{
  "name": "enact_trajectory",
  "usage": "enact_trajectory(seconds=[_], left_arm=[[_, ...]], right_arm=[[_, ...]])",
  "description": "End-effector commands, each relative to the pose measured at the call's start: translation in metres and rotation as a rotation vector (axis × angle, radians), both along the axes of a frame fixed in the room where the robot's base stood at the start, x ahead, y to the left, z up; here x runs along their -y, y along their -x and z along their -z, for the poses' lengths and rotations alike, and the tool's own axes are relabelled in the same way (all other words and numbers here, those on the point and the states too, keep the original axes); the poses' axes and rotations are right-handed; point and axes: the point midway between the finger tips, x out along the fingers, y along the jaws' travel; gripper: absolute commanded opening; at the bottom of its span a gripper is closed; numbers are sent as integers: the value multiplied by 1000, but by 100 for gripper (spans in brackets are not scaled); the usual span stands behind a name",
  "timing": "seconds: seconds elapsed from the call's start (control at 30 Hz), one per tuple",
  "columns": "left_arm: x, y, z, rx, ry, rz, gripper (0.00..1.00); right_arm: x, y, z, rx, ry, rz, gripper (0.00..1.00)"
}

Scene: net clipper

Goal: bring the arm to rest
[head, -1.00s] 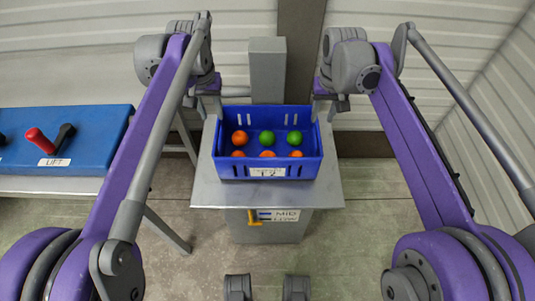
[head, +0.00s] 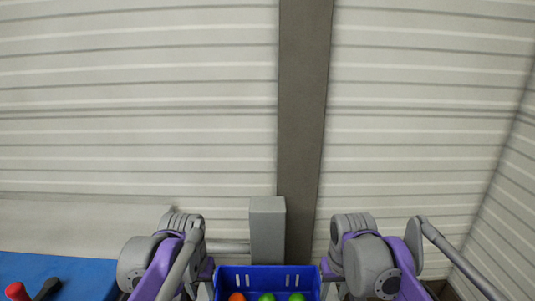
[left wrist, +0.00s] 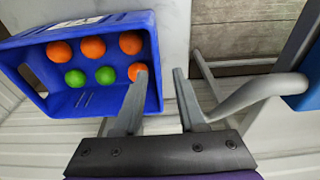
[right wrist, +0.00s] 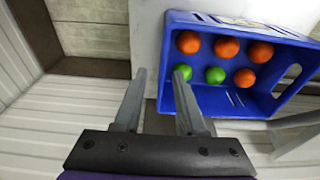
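A blue crate (head: 255,276) shows at the bottom edge of the head view, its front cut off. In the left wrist view its wall (left wrist: 80,112) and several orange and green balls inside are visible; the right wrist view shows the crate (right wrist: 205,101) too. My left gripper (left wrist: 160,72) is open at one end of the crate, with one finger over the inside and the other outside the wall. My right gripper (right wrist: 160,73) is open at the opposite end, placed likewise. Whether the fingers touch the crate cannot be told.
A grey post (head: 267,228) stands behind the crate before a ribbed wall. At the lower left is a blue panel (head: 80,272) with a red-knobbed lever (head: 17,291) and a dark lever. A grey tabletop (right wrist: 146,35) lies beside the crate.

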Motion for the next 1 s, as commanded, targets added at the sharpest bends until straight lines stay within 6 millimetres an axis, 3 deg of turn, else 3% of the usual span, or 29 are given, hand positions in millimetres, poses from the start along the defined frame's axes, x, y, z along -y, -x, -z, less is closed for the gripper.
enact_trajectory(seconds=[0.03,0.3,0.5,0.7,0.8,1.0], left_arm=[[-3,24,6,20,1,-1,40],[-16,135,60,135,1,-1,40],[-20,196,102,195,-1,-2,40],[-23,244,140,244,-4,-1,40],[-23,240,99,254,-4,0,40],[-23,239,46,270,-3,-1,40]], right_arm=[[3,24,6,20,-1,1,40],[16,135,60,135,-1,1,40],[20,195,102,196,1,2,40],[23,244,140,244,4,2,40],[23,240,99,254,4,1,40],[23,239,46,270,3,1,40]])
